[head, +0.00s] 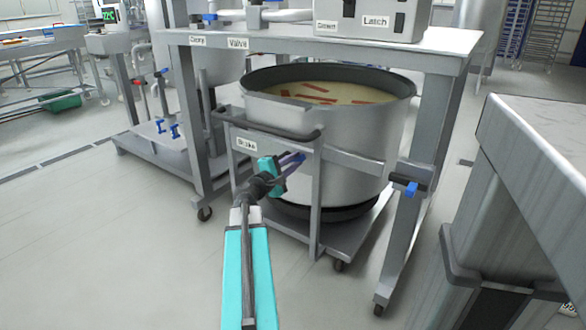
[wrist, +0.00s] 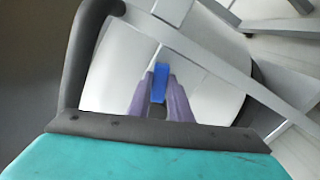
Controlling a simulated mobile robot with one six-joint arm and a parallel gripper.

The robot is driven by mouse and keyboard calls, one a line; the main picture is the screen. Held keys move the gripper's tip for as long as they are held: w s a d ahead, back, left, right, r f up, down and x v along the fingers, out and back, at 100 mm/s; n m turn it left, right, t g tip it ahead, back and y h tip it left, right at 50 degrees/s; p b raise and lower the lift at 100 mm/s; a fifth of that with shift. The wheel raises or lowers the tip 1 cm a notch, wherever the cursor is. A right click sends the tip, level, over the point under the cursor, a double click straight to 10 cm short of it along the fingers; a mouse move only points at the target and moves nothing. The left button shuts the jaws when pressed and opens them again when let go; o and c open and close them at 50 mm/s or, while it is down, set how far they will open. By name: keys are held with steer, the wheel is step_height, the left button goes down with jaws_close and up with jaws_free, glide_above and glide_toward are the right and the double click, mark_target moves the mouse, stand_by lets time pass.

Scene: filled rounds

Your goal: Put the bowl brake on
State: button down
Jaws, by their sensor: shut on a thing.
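The large steel bowl (head: 350,150) stands on a wheeled trolley (head: 345,252) under a grey frame. It holds a pale liquid with reddish-brown strips. A label reading "Brake" (head: 246,145) is on the trolley's front, below the dark push handle (head: 270,127). My gripper (head: 297,159) is in front of the bowl, right of the label. In the wrist view, its purple fingers (wrist: 160,85) are shut on a blue brake lever (wrist: 160,78). The lever is hidden by my gripper in the head view. The lever's exact angle is hard to tell.
The frame's top (head: 330,42) carries a grey box labelled "Latch" (head: 375,20) and a "Valve" label (head: 237,43). A blue-tipped part (head: 411,188) sits on the right leg. A grey cabinet (head: 530,180) stands at right.

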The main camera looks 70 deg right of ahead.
steer(key=shift+f+m+b, duration=0.55)
steer(key=shift+m+b, duration=0.45)
steer(key=shift+b, duration=0.55)
steer(key=shift+f+m+b, duration=0.5)
steer(key=shift+m+b, duration=0.5)
steer(key=shift+b, duration=0.5)
steer(key=c, duration=1.6)
jaws_free()
steer(key=shift+a, duration=0.2)
